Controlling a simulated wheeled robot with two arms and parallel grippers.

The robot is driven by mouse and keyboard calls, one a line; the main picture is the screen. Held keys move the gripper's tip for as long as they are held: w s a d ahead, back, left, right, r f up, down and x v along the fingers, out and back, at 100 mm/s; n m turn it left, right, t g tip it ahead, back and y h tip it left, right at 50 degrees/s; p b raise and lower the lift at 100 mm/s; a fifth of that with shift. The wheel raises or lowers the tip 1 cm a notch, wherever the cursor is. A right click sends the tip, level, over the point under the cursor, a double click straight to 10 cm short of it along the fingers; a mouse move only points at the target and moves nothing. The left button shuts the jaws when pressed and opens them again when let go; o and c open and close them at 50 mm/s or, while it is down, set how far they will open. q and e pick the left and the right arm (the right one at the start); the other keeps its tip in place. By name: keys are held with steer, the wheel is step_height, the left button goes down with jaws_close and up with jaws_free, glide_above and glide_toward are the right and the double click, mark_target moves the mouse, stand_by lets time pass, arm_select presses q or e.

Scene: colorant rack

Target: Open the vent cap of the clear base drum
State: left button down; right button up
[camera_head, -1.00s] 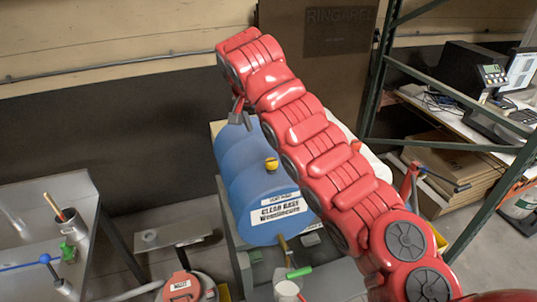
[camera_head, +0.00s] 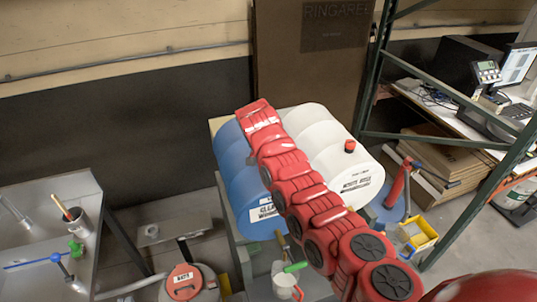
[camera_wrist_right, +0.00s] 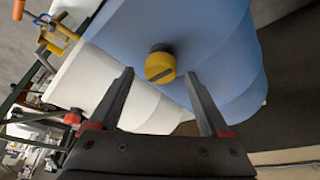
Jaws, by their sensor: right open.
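The clear base drum (camera_head: 250,205) is blue and lies on its side on a stand, its label partly covered by my right arm in the head view. Its yellow vent cap (camera_wrist_right: 160,66) shows in the right wrist view as a round knob with a dark slot across it. In the head view the cap is hidden behind my right arm. My right gripper (camera_wrist_right: 158,76) is open and empty. In the wrist view the cap appears between and just beyond the fingertips; I cannot tell the exact gap. My left gripper is not in view.
A white drum (camera_head: 335,165) with a red cap (camera_head: 350,146) lies beside the blue one. A green rack post (camera_head: 365,75) stands to the right. A red-lidded can (camera_head: 185,280) and a grey bench (camera_head: 40,190) are at the left.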

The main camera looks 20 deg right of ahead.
steer(key=shift+f, duration=0.3)
